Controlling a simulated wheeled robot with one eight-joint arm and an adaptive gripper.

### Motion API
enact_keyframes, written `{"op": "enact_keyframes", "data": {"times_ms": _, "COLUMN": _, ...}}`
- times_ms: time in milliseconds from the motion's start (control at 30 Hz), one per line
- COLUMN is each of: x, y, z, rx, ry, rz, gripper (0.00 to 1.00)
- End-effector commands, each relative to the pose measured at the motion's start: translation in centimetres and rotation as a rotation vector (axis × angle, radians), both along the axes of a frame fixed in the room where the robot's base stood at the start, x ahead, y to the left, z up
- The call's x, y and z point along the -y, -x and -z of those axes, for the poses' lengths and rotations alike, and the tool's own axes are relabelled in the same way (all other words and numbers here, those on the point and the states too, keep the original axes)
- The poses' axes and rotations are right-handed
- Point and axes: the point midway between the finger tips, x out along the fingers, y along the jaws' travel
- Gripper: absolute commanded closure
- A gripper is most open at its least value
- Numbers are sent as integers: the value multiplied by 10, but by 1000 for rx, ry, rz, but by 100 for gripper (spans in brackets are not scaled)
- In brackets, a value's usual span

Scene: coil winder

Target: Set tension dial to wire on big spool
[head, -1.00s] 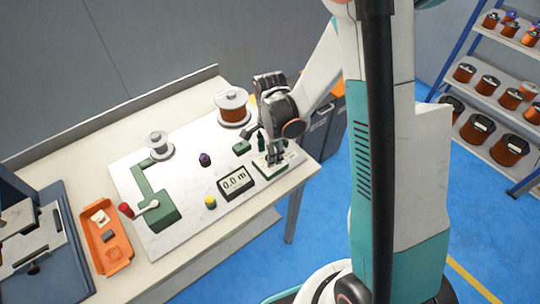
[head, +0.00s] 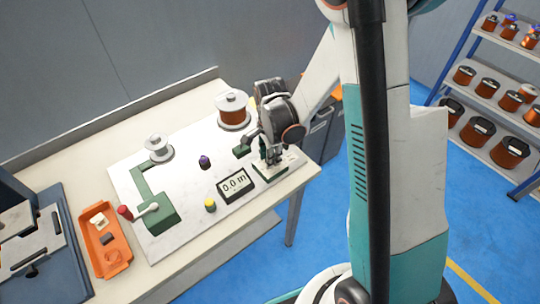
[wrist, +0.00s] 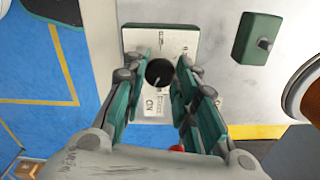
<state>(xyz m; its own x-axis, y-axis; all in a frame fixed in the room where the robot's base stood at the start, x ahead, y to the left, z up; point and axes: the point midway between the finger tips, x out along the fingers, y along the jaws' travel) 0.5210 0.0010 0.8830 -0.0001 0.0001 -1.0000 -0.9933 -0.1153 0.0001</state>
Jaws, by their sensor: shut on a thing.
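The tension dial, a small black round knob with a light pointer mark (wrist: 159,72), sits on a white marked plate with a green edge (wrist: 133,40). In the wrist view, the green-padded fingers of my gripper (wrist: 163,80) stand on either side of the knob and are shut on it. In the head view, my gripper (head: 271,155) reaches down onto the dial's base (head: 268,173) at the right end of the board, hiding the knob. The big spool, wound with copper wire (head: 232,116), stands behind and left of my gripper. The plate's small lettering is not readable.
An empty-looking spool (head: 158,148), a green winder crank (head: 155,212) and an orange tray (head: 105,247) are further left. Shelves stand at right.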

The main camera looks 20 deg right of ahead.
Motion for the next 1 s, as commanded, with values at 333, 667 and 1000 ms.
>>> {"op": "enact_keyframes", "data": {"times_ms": 333, "x": 0, "y": 0, "z": 1, "rx": 0, "ry": 0, "rz": -205, "gripper": 97}}
{"op": "enact_keyframes", "data": {"times_ms": 667, "x": 0, "y": 0, "z": 1, "rx": 0, "ry": 0, "rz": -517, "gripper": 97}}
{"op": "enact_keyframes", "data": {"times_ms": 1000, "x": 0, "y": 0, "z": 1, "rx": 0, "ry": 0, "rz": -840, "gripper": 97}}
